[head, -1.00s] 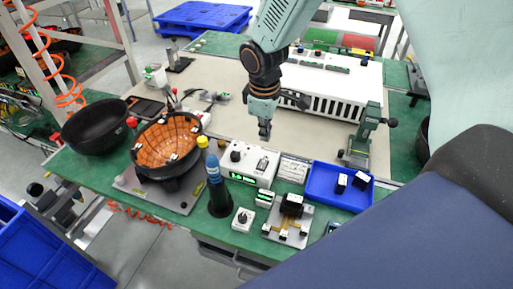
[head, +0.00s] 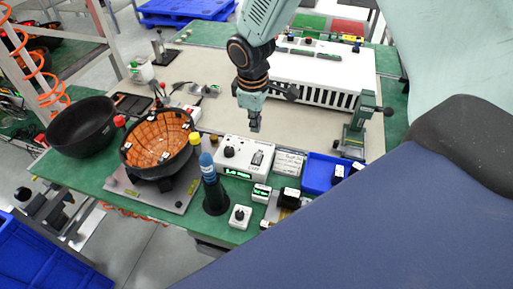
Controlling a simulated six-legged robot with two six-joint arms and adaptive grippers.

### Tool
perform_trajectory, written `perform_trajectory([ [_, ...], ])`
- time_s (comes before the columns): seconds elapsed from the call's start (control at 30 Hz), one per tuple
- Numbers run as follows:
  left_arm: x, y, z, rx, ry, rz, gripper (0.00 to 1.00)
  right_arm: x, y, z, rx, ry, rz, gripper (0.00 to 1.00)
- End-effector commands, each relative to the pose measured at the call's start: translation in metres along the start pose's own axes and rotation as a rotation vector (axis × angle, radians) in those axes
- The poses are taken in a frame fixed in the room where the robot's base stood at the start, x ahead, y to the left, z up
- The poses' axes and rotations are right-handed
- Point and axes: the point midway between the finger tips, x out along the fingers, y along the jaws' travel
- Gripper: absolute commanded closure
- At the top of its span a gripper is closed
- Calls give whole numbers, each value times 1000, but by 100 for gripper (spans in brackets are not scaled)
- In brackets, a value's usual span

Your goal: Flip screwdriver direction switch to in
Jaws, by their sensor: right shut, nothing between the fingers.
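The screwdriver (head: 208,172) is blue-topped and stands upright in a black holder (head: 216,201) at the front of the bench. Its direction switch is too small to make out. My right gripper (head: 255,127) is shut and empty, pointing down above the beige mat, behind the white controller box (head: 243,157) and apart from the screwdriver. The controller has a dark knob and a green lit display. A small white box with a black knob (head: 240,216) sits right of the holder. My left gripper is not in view.
An orange-lined black bowl (head: 158,146) on a metal plate stands left of the screwdriver, with another black bowl (head: 82,127) beyond. A blue tray (head: 319,172), a green press stand (head: 357,131) and a white slotted rack (head: 325,77) stand right. The mat's middle is clear.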

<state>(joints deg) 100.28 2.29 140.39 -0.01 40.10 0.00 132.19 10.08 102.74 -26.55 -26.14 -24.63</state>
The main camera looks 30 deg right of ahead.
Motion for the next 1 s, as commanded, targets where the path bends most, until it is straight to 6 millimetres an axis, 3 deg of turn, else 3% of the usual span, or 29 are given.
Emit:
perform_trajectory([
  [0.3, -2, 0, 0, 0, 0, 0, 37, 62, 1, -1, 0, -4, -2, 100],
  [0.53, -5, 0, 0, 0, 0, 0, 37, 98, 2, -2, -1, -2, -1, 100],
  [0.73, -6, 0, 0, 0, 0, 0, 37, 115, 2, -2, -1, -2, -1, 100],
  [1.0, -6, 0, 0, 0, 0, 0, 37, 119, 2, -2, -1, 0, 1, 100],
])
